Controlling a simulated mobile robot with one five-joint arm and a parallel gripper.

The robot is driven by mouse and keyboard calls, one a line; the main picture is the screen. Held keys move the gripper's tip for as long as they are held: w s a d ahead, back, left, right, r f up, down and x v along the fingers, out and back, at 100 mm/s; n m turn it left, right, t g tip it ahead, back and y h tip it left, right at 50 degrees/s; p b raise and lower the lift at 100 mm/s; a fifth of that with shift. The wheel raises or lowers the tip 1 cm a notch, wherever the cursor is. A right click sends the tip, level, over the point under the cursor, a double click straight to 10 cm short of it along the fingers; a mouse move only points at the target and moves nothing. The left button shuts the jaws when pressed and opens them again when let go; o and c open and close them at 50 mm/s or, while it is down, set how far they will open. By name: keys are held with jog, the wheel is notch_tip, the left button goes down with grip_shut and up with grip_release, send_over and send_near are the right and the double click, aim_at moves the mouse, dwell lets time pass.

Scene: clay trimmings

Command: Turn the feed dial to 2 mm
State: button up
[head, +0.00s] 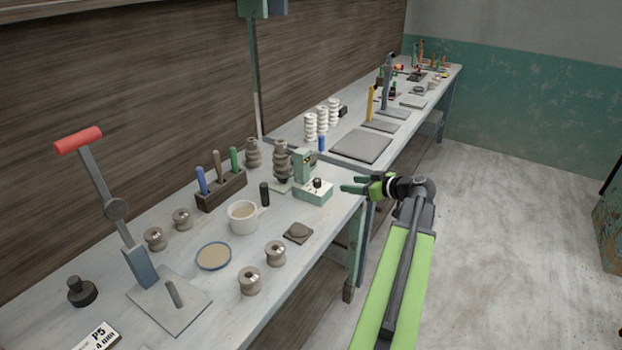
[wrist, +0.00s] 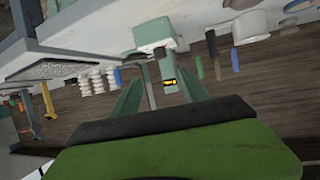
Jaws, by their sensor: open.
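The feed dial (head: 317,182) is a small black knob on top of a pale green and white box (head: 312,193), near the front edge of the bench. A green upright with a small yellow-marked display stands behind the box. My gripper (head: 345,187) is just right of the box, its green fingers pointing toward it and apart from it. In the wrist view my gripper (wrist: 162,72) is open and empty, with the box (wrist: 153,33) beyond the fingertips and the dark dial (wrist: 159,51) between their lines. The dial's markings are too small to read.
A white mug (head: 242,217), a black cylinder (head: 265,193) and a tool block (head: 221,190) stand left of the box. A grey plate (head: 362,146) lies on the bench behind. A red-handled lever press (head: 116,209) is at left.

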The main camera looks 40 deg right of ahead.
aim_at(320, 180)
jog(key=b+x, duration=0.6)
jog(key=x, duration=1)
jog(key=shift+w+f, duration=0.2)
jog(key=shift+w+a+f, duration=0.15)
jog(key=shift+w, duration=0.45)
